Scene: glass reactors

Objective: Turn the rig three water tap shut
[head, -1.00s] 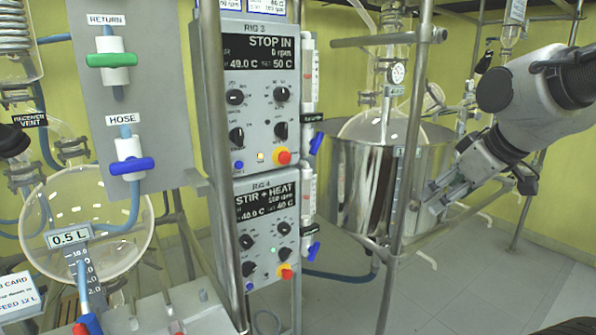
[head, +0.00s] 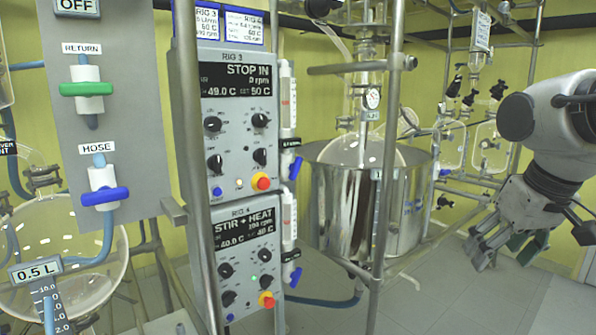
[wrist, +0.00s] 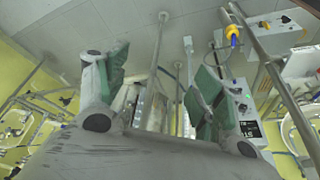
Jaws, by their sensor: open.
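The rig three panel (head: 237,120) reads STOP IN, 0 rpm. A clear flow tube (head: 288,100) runs down its right side. The rig three water tap (head: 295,168) has a blue handle below that tube, tilted off upright. My gripper (head: 500,250) is at the right of the head view, pointing down, open and empty, well to the right of the tap and apart from it. In the wrist view my gripper (wrist: 153,72) has its green-padded fingers spread. A blue handle with a yellow part (wrist: 233,37) shows there; I cannot tell which tap it is.
The rig four panel (head: 245,260) sits below, with a similar blue tap (head: 295,277). A steel vessel (head: 335,210) and an upright pole (head: 386,150) stand between the panels and my gripper. A return tap (head: 87,89) and hose tap (head: 105,195) are at left.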

